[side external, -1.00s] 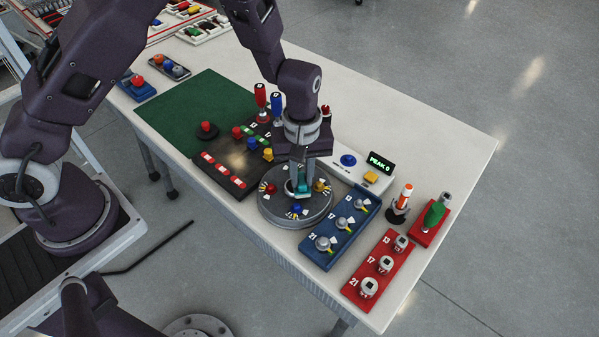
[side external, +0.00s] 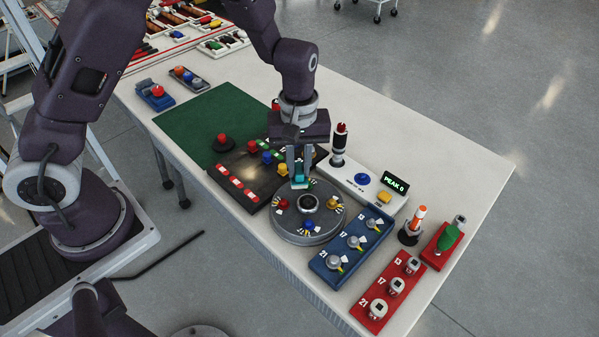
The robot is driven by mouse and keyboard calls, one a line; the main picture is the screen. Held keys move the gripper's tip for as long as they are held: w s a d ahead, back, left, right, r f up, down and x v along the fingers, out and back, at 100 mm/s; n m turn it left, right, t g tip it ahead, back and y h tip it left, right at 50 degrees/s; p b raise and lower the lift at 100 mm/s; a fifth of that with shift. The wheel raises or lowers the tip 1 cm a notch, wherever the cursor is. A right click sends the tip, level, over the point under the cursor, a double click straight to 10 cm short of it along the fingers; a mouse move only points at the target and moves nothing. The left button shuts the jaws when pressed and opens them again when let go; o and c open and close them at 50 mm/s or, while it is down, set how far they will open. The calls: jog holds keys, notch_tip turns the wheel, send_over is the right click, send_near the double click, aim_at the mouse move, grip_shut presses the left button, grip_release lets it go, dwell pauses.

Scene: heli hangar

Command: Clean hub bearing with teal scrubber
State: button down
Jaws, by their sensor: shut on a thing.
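The hub bearing (side external: 308,202) is the dark round centre with a pale ring, in the middle of a grey round plate (side external: 285,233). Coloured knobs stand around it on the plate. My gripper (side external: 299,171) points down and is shut on the teal scrubber (side external: 299,182). The scrubber is beside the hub bearing, toward the plate's far edge, not over it. I cannot tell whether the scrubber touches the plate or hangs just above it. The fingers hide part of the scrubber.
A blue tray (side external: 338,283) with grey knobs and a red tray (side external: 362,318) with sockets lie to the right. A white console (side external: 350,170) with a dark upright tool stands behind. A dark panel (side external: 240,170) and a green mat (side external: 190,120) lie left.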

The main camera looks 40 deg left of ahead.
aim_at(302, 183)
jog(key=shift+r, duration=1.6)
jog(key=shift+f, duration=0.15)
jog(key=shift+f, duration=3.35)
jog(key=shift+d+f, duration=0.5)
jog(key=shift+f, duration=0.1)
jog(key=shift+d+f, duration=0.1)
jog(key=shift+d, duration=2.2)
jog(key=shift+a, duration=2.75)
jog(key=shift+r, duration=4.15)
